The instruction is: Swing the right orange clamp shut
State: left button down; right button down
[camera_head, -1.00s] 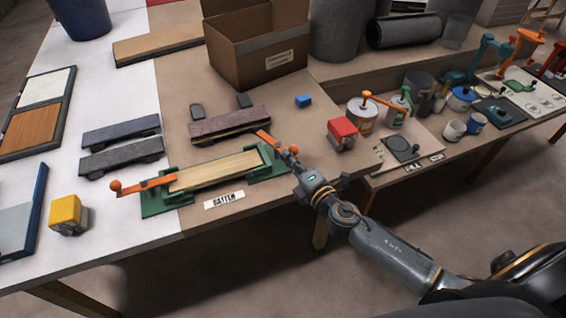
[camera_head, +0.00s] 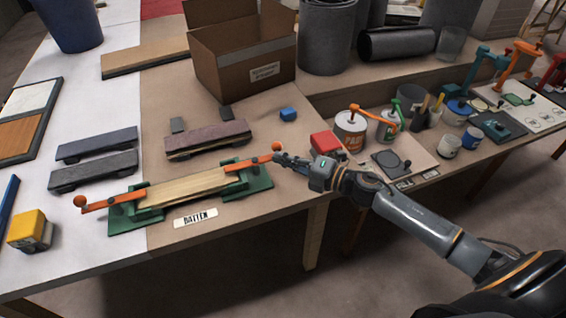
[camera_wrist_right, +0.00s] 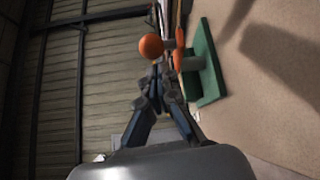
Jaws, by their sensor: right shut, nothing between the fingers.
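The right orange clamp (camera_head: 248,163) sits on a green base (camera_head: 255,181) at the right end of the pale batten (camera_head: 185,184). Its lever lies roughly in line with the batten, inner end over the batten's end and ball knob (camera_head: 276,146) pointing out to the right. The left orange clamp (camera_head: 112,201) lies similarly at the other end. My right gripper (camera_head: 279,159) is shut and empty, close beside the knob; I cannot tell if it touches. In the right wrist view the knob (camera_wrist_right: 151,46) shows just beyond the fingertips (camera_wrist_right: 160,72). My left gripper is not in view.
A red block (camera_head: 325,143) and a paint can (camera_head: 350,130) stand just beyond my right gripper.

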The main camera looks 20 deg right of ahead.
jog(key=shift+w+d, duration=0.25)
jog(key=shift+w, duration=0.1)
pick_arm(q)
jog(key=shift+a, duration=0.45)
pick_arm(e)
jog(key=shift+w+d+r, duration=0.35)
jog(key=shift+d+r, duration=0.05)
jog(key=shift+d, duration=0.1)
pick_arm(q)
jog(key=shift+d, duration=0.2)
pick_arm(e)
jog(key=shift+s+d+f, duration=0.25)
jog(key=shift+s+d, duration=0.05)
jog(key=shift+s, duration=0.15)
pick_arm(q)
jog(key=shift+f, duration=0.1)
pick_arm(e)
jog(key=a+v, duration=0.1)
jog(key=v, duration=1)
jog(key=shift+s, duration=0.3)
jog(key=shift+f, duration=0.15)
